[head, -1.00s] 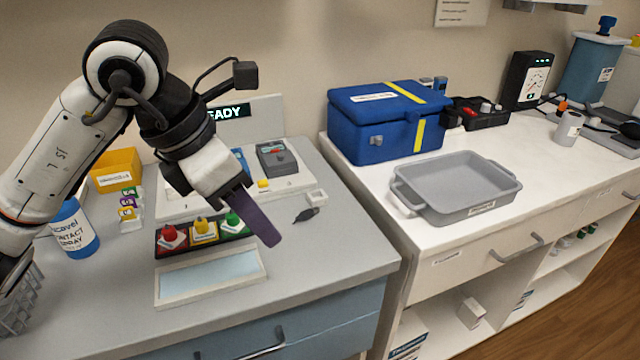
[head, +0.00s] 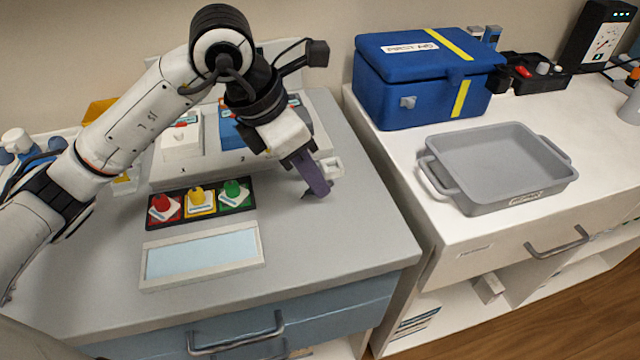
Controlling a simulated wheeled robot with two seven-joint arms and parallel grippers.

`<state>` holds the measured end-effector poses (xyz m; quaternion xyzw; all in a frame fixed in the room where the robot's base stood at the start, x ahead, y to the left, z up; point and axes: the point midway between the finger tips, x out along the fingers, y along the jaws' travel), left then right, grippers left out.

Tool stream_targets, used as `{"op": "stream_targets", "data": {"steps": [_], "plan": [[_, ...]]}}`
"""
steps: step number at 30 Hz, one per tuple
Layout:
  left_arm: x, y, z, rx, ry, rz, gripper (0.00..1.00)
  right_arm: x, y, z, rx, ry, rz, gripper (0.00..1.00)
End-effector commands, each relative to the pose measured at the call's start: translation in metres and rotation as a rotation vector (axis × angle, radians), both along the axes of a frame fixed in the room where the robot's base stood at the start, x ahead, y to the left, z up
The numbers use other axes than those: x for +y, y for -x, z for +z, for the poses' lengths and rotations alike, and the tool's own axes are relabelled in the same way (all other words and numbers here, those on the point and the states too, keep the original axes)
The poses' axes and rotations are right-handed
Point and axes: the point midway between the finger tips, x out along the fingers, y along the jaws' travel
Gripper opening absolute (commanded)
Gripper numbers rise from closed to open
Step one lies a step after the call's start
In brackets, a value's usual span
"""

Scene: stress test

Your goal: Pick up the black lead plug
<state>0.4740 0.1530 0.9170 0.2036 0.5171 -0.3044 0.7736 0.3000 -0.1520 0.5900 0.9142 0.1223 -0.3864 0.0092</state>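My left gripper (head: 314,178) reaches down over the grey counter from the upper left, with its purple fingers pointing down and slightly right. The black lead plug (head: 307,196) lies at the fingertips, and only a small dark piece of it shows; the fingers hide the rest. I cannot tell whether the fingers touch it or stand around it. The fingers overlap in this view, so their opening is not clear. My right gripper is not in view.
A small white socket block (head: 331,167) stands just right of the fingers. A blue first-aid box (head: 385,90) and grey tray (head: 478,206) stand on the white counter.

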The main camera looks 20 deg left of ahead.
Motion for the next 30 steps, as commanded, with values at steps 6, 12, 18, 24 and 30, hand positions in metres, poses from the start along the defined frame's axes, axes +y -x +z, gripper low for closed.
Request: {"op": "stream_targets", "data": {"steps": [6, 12, 18, 24, 30], "plan": [[-0.005, -0.005, -0.019, 0.001, 0.000, 0.000, 0.36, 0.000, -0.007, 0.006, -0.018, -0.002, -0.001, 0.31], [-0.005, -0.006, -0.019, 0.000, 0.000, 0.000, 0.36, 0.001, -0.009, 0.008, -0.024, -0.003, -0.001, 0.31], [-0.005, -0.006, -0.019, 0.000, 0.000, 0.000, 0.04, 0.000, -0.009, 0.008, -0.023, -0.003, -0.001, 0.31], [-0.005, -0.006, -0.018, -0.001, 0.001, 0.000, 0.00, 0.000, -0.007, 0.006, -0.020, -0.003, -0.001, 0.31], [-0.005, -0.006, -0.011, -0.003, 0.001, 0.000, 0.00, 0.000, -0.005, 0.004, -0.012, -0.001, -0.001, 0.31]]}}
